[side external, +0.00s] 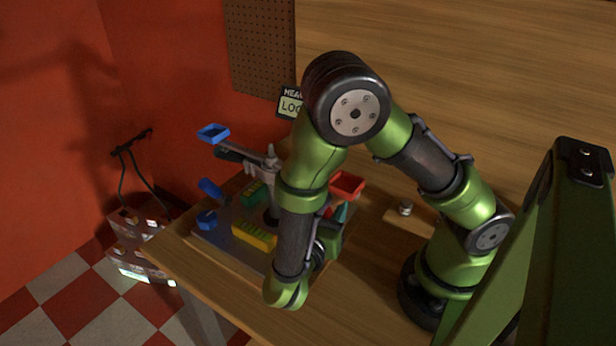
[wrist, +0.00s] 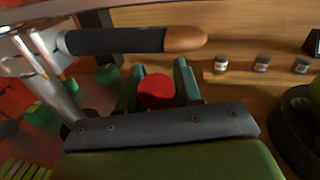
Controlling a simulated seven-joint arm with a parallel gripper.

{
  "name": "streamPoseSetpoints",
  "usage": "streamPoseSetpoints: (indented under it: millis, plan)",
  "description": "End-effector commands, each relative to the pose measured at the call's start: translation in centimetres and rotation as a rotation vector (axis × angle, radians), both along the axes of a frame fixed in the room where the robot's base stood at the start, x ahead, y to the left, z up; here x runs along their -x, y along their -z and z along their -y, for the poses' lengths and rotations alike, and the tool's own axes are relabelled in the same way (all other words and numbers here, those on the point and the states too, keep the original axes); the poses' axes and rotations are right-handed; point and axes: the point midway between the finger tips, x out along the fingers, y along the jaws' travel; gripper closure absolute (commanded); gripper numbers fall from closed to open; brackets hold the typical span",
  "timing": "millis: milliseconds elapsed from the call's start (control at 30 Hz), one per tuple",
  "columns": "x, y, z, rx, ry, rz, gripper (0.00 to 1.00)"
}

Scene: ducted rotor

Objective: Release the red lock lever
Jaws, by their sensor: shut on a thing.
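The red lock lever shows as a rounded red end (wrist: 157,92) in the wrist view. It sits between the two dark green fingers of my gripper (wrist: 157,74), which are shut on it. The rest of the lever is hidden behind the palm. In the side external view my gripper (side external: 338,214) is mostly hidden behind my forearm, at the right side of the grey rotor fixture (side external: 215,237). A small patch of red shows beside the fingers there, but I cannot tell the lever's angle.
A dark handle with a copper-brown tip (wrist: 130,40) crosses just beyond my fingers. The fixture carries a yellow block (side external: 254,235), a blue tray (side external: 213,132) and a red tray (side external: 347,185). Small jars (wrist: 260,64) stand on the wooden table, with bare wood around them.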

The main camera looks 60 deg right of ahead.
Motion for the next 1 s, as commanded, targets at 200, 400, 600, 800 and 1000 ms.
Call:
streamPoseSetpoints:
  millis: [200,400,600,800,1000]
  plan:
    - [0.0,-0.2,1.0,-0.165,-0.001,-0.002,1.00]
    - [0.0,-0.1,1.3,-0.221,-0.004,-0.003,1.00]
    - [0.0,0.0,1.3,-0.220,-0.004,-0.004,1.00]
    - [0.0,-0.1,1.3,-0.218,-0.004,-0.004,0.45]
    - [0.0,-0.1,1.3,-0.217,-0.003,-0.003,0.45]
